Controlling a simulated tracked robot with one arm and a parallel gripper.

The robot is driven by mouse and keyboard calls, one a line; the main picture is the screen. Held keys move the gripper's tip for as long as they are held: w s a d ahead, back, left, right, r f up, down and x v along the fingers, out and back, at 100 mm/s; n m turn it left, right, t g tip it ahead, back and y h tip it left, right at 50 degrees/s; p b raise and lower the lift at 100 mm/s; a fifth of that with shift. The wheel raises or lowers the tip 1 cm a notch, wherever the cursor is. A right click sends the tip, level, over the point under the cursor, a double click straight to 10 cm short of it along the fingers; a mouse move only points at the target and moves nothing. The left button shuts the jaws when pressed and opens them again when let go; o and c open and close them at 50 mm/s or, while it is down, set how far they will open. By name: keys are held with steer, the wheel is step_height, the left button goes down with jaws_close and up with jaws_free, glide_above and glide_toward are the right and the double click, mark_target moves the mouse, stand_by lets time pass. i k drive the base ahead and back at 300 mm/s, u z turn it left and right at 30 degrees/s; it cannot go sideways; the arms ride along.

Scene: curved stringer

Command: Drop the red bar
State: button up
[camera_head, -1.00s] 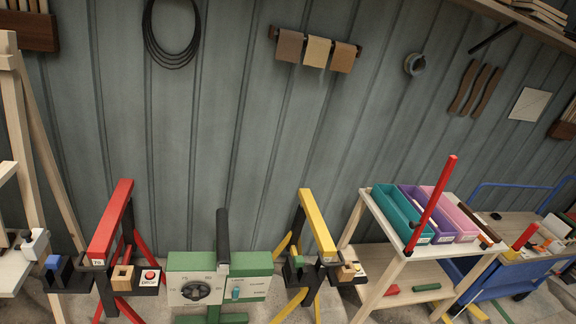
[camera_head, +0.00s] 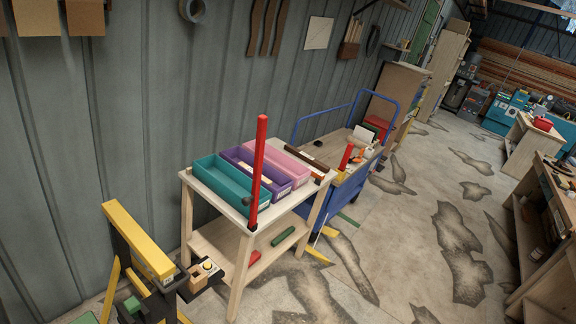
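A long red bar (camera_head: 259,170) stands upright at the front corner of a small wooden table (camera_head: 228,202), with a dark piece at its foot. A shorter red bar (camera_head: 345,157) stands tilted on the blue cart behind. A small red piece (camera_head: 254,257) lies on the table's lower shelf beside a green one (camera_head: 283,236). I cannot tell which of these the task names. My gripper is not in view.
Teal (camera_head: 218,178), purple (camera_head: 240,157) and pink (camera_head: 275,155) bins sit on the table. A yellow trestle (camera_head: 138,240) stands at lower left, close to the table. A blue cart (camera_head: 346,192) is behind. Stained floor (camera_head: 400,240) is open to the right of the table, before a workbench (camera_head: 545,230).

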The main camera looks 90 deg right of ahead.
mark_target(253, 200)
steer(key=z, duration=1.85)
steer(key=i, duration=1.05)
